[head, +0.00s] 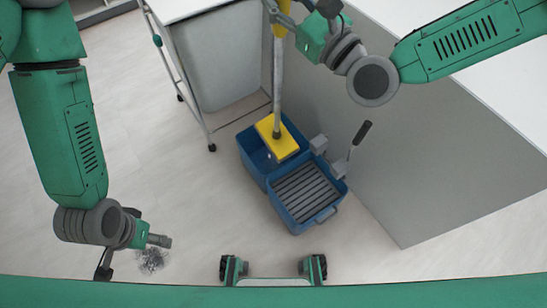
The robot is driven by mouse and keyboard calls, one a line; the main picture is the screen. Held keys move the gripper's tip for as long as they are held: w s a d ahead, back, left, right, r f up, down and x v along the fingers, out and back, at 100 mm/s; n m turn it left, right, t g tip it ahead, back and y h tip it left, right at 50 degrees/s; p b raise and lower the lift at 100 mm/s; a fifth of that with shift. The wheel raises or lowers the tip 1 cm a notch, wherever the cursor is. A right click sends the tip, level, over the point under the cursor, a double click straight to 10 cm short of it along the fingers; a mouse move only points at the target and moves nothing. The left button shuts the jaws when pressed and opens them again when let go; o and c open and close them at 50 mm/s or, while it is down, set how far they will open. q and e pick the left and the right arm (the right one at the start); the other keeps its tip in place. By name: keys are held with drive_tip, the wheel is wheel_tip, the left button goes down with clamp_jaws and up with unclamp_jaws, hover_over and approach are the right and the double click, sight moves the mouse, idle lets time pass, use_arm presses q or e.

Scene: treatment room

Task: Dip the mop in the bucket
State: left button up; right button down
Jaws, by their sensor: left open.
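The mop has a grey shaft (277,85), a yellow upper handle and a flat yellow head (277,140). It stands nearly upright, its head over the rear part of the blue bucket (250,155). The head's underside is hidden, so I cannot tell how deep it sits. My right gripper (281,14) is at the mop's yellow handle near the top edge and appears shut around it. My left gripper (134,258) is open and empty, low on the left, well away from the bucket.
The bucket's front part carries a slatted grey wringer (304,192) with a dark-handled lever (361,133). A grey panel (430,150) stands to the right. A white wheeled cart (215,60) is behind. The left floor is mostly clear.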

drive_tip(key=shift+r, duration=0.15)
idle(0.3)
drive_tip(key=shift+r+p, duration=1.15)
drive_tip(key=shift+r, duration=0.8)
